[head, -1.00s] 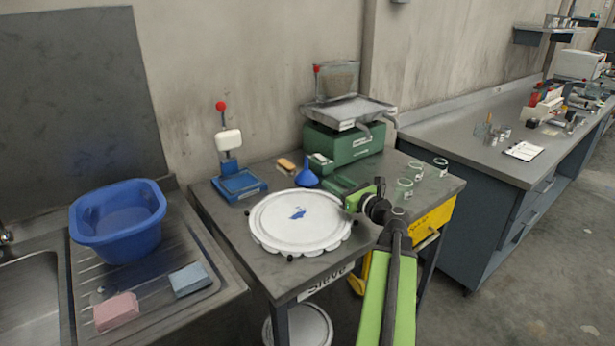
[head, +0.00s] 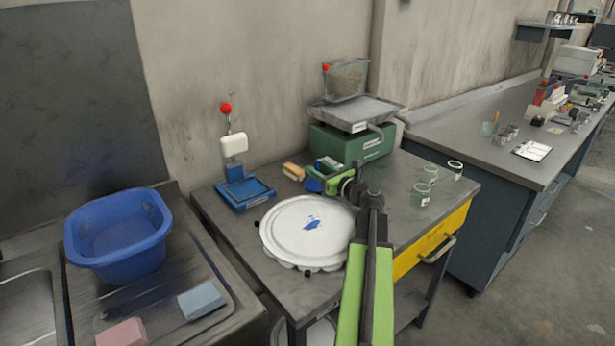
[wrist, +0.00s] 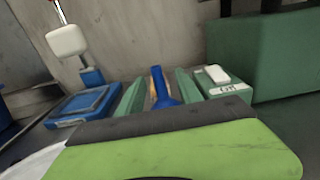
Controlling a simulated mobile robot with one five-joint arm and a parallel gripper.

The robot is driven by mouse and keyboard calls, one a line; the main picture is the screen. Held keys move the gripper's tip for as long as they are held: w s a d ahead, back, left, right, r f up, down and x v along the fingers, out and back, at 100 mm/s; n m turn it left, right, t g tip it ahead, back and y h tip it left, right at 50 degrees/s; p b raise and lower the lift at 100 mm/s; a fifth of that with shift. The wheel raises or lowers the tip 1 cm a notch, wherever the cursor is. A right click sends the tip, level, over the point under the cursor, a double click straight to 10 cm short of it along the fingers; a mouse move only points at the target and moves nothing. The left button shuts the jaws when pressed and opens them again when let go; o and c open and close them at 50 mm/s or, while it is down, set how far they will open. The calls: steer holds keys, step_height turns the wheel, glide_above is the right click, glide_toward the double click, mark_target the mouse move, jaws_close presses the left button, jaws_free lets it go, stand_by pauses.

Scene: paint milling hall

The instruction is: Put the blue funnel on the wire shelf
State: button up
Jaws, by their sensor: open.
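The blue funnel (head: 313,185) stands on the grey worktable, in front of the green sieve machine and mostly hidden by my gripper (head: 328,180) in the head view. In the wrist view the funnel (wrist: 162,88) shows its narrow stem upward, between the two green fingers of my gripper (wrist: 160,84). The fingers are open, with gaps visible on both sides of the stem. The funnel's lower part is hidden by the gripper body. I cannot make out a wire shelf in either view.
A blue stand with a red knob (head: 240,190) is left, and a yellow-brown sponge (head: 293,171) lies near the funnel. Glass beakers (head: 421,194) stand right. A blue basin (head: 118,240) is far left.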

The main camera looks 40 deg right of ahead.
steer(key=shift+w+d, duration=0.15)
steer(key=shift+w, duration=0.3)
steer(key=shift+s+r, duration=0.15)
steer(key=shift+s, duration=0.1)
steer(key=shift+w, duration=0.2)
steer(key=c, duration=0.5)
jaws_close()
steer(key=shift+r+p, duration=0.25)
steer(key=shift+p, duration=0.1)
step_height(320, 180, up, 4)
steer(key=p, duration=0.4)
steer(key=s+d+r+p, duration=0.3)
steer(key=s+r+p, duration=0.3)
steer(key=s, duration=0.5)
steer(key=shift+d+r, duration=0.15)
steer(key=shift+d, duration=0.1)
